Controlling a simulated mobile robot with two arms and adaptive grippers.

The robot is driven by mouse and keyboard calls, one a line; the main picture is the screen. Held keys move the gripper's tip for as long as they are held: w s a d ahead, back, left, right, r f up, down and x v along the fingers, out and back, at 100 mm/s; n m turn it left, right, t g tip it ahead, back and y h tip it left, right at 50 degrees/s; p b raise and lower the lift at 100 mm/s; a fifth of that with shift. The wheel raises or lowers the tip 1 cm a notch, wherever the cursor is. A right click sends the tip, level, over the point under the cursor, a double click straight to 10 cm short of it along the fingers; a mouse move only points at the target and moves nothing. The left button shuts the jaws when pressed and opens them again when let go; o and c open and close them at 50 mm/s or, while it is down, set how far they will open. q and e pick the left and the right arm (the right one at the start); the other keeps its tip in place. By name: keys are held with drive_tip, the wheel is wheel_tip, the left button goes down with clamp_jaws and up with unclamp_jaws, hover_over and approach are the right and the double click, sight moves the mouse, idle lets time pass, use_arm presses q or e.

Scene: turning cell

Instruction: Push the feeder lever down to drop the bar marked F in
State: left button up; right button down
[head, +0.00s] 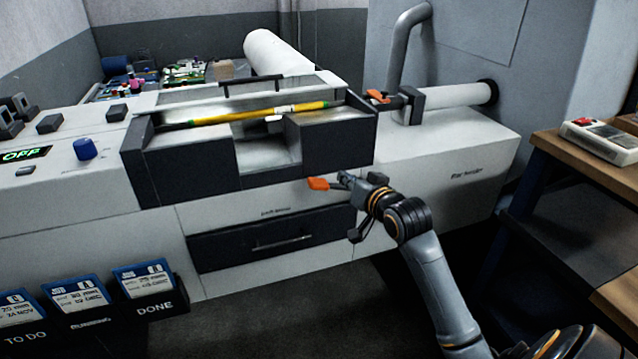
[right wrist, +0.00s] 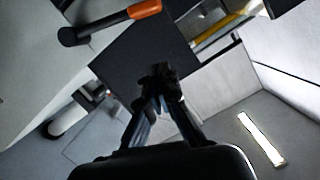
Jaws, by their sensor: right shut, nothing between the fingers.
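A yellow bar (head: 245,113) lies lengthwise in the dark trough on top of the machine; no letter on it is readable. One orange-tipped lever (head: 378,96) sticks out left from a dark block at the feeder tube. A second orange handle (head: 318,184) shows low on the machine's front, just left of my right gripper (head: 344,178). In the right wrist view a dark lever with an orange end (right wrist: 145,9) is at the upper left, apart from my fingertips (right wrist: 160,78). My right gripper is shut and empty. My left gripper is not in view.
The white housing (head: 465,150) labelled as bar feeder is at the right. A dark drawer (head: 225,250) is below the trough. Card holders (head: 155,308) stand at lower left. A wooden bench (head: 600,165) with a control box (head: 605,138) is at the right.

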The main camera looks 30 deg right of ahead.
drive_tip(key=p, duration=0.2)
hover_over(324, 180)
drive_tip(key=s, duration=0.3)
wheel_tip(324, 180, down, 2)
drive_tip(key=shift+a+f+p, duration=0.2)
drive_tip(key=shift+a+f, duration=0.15)
drive_tip(key=shift+f, duration=0.35)
drive_tip(key=shift+a+f+p, duration=0.25)
drive_tip(key=shift+a+f, duration=0.1)
drive_tip(key=shift+f, duration=0.3)
drive_tip(key=shift+a+f+p, duration=0.2)
drive_tip(key=shift+a+f, duration=0.15)
drive_tip(key=shift+f, duration=0.35)
drive_tip(key=shift+f, duration=0.1)
